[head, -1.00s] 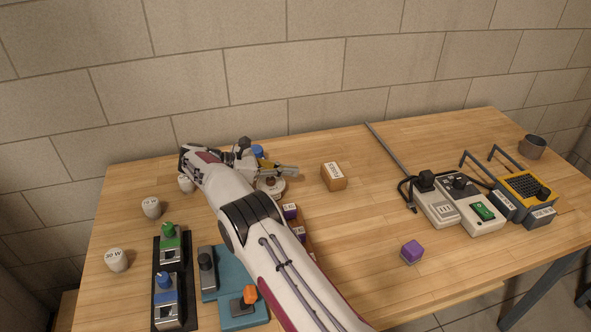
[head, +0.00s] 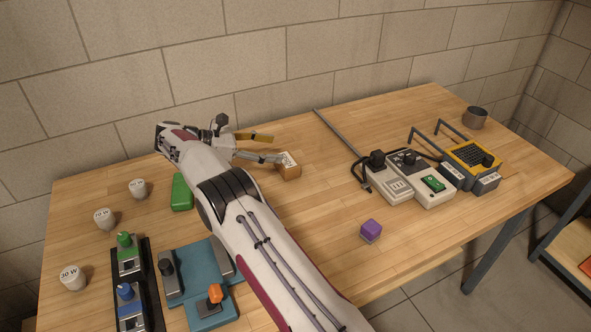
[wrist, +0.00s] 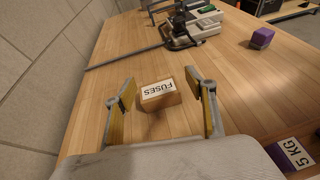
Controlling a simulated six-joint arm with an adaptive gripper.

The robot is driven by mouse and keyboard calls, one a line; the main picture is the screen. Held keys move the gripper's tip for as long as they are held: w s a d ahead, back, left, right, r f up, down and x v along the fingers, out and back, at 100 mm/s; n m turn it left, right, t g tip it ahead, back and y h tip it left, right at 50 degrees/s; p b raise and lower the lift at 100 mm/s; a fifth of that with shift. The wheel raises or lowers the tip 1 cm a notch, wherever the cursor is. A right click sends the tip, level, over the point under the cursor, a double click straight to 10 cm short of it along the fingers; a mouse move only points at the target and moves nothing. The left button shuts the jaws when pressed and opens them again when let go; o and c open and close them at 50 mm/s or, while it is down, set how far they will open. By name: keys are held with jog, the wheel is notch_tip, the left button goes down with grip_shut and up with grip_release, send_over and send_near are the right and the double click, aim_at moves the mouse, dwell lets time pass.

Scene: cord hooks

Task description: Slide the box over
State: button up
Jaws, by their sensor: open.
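The box is a small brown carton with a white label reading FUSES (head: 289,172). It stands on the wooden table near the back, and it also shows in the wrist view (wrist: 160,101). My gripper (head: 274,148) is open and low at the box's left side in the head view. In the wrist view my gripper (wrist: 161,83) has its two yellow-padded fingers spread, one on each side of the box. A gap shows between the box and each finger; I cannot tell whether the nearer finger touches it in the head view.
A grey rod (head: 337,133) lies behind and right of the box, leading towards cord-wrapped devices (head: 393,180). A purple cube (head: 371,230) sits nearer the front. A green block (head: 181,192) and white weights (head: 104,218) stand left of my arm. Bare table lies right of the box.

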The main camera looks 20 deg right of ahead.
jog(key=s+d+r+n+t+h, duration=0.2)
jog(key=d+r+n+h, duration=0.25)
jog(key=d+r, duration=0.75)
jog(key=s+d+r+n+t+h, duration=0.1)
jog(key=d+r+n+t+h, duration=0.15)
jog(key=d+r+n, duration=0.85)
jog(key=m+t+y, duration=1.1)
jog(key=m+y, duration=1)
jog(key=m, duration=1.3)
send_near(290, 166)
jog(key=w, duration=0.4)
jog(key=shift+w+d+f, duration=0.1)
jog(key=shift+w+d, duration=0.3)
jog(key=shift+a+f+n, duration=0.25)
jog(key=shift+n, duration=0.2)
jog(key=shift+s+f+n+g, duration=0.15)
jog(key=shift+f+n+g, duration=0.15)
jog(key=shift+n, duration=0.3)
